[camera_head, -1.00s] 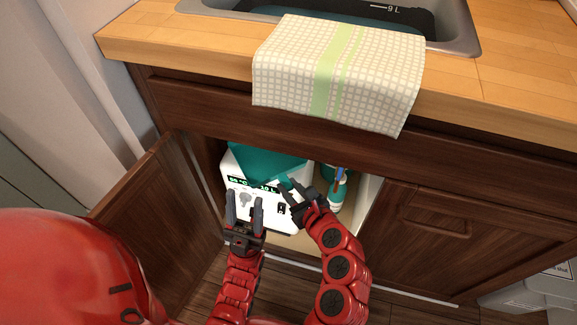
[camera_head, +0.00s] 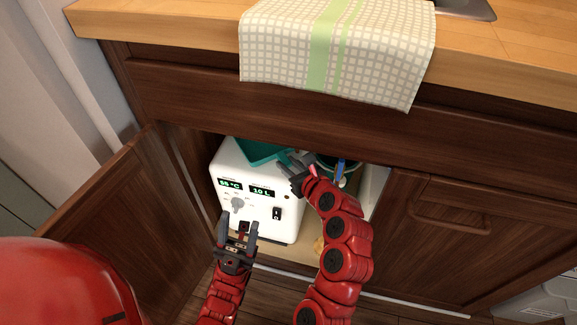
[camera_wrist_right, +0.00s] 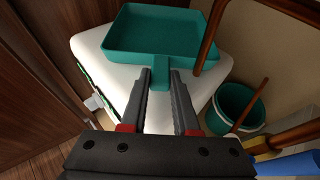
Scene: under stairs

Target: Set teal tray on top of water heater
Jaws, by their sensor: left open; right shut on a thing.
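The teal tray (camera_head: 262,150) is over the top of the white water heater (camera_head: 259,205) inside the cabinet. The right wrist view shows the tray (camera_wrist_right: 157,35) from behind its short handle, above the heater's white top (camera_wrist_right: 90,45). I cannot tell whether it rests on that top or hangs just above it. My right gripper (camera_head: 287,162) is shut on the tray's handle, which sits between the fingertips (camera_wrist_right: 160,78) in the wrist view. My left gripper (camera_head: 238,228) is open and empty in front of the heater's lower front. The cabinet hides the tray's far part in the head view.
A teal bucket (camera_wrist_right: 235,108) with tools stands right of the heater. A copper-brown pipe (camera_wrist_right: 208,38) runs close to the tray's right side. The open cabinet door (camera_head: 125,215) is on the left, and a checked towel (camera_head: 335,55) hangs over the counter edge above.

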